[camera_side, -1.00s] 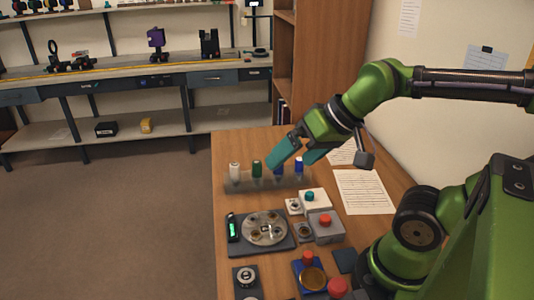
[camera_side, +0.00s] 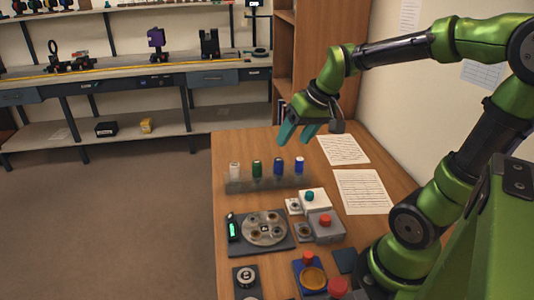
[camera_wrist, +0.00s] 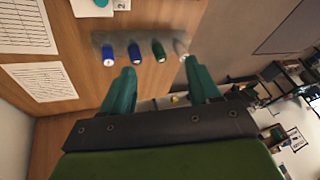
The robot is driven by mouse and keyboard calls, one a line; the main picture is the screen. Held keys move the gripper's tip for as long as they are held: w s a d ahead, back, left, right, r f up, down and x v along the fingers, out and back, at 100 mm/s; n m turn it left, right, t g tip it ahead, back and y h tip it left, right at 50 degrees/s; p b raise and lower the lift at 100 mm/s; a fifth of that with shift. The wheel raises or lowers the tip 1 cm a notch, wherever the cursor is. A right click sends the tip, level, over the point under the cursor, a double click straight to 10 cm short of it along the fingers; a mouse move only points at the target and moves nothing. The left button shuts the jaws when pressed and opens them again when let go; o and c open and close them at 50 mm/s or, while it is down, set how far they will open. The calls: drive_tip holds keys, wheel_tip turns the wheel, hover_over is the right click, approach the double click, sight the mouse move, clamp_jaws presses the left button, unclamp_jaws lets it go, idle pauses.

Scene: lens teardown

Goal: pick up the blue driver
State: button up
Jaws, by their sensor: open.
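Several drivers stand upright in a grey rack (camera_side: 240,186), in a row: white, green, dark blue and brighter blue. The dark blue driver (camera_side: 278,167) is third from the left in the side view; the brighter blue driver (camera_side: 299,165) is at the right end. In the wrist view the brighter blue driver (camera_wrist: 108,56) is at the left and the darker one (camera_wrist: 134,54) beside it. My gripper (camera_side: 297,136) is open and empty above and behind the rack, apart from the drivers. In the wrist view its teal fingers (camera_wrist: 158,72) spread below the row.
The green driver (camera_side: 257,168) and white driver (camera_side: 235,170) stand close beside the blue ones. In front are a round tray (camera_side: 264,229) on a dark base and grey boxes with a red button (camera_side: 325,221). Paper sheets (camera_side: 362,191) lie at the right.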

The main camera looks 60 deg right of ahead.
drive_tip(key=w+d+f+n, duration=0.1)
drive_tip(key=w+d+n, duration=0.25)
drive_tip(key=d, duration=0.45)
drive_tip(key=n, duration=0.2)
approach(280, 160)
drive_tip(key=shift+g, duration=0.3)
drive_tip(key=x, duration=0.3)
drive_tip(key=w+x, duration=0.1)
drive_tip(key=x, duration=0.2)
drive_tip(key=shift+a+r, duration=0.15)
drive_tip(key=shift+r, duration=0.1)
drive_tip(key=x, duration=0.4)
drive_tip(key=shift+s+f, duration=0.25)
drive_tip(key=shift+f, duration=0.05)
drive_tip(key=shift+w+f, duration=0.2)
drive_tip(key=shift+f, duration=0.2)
drive_tip(key=c, duration=1)
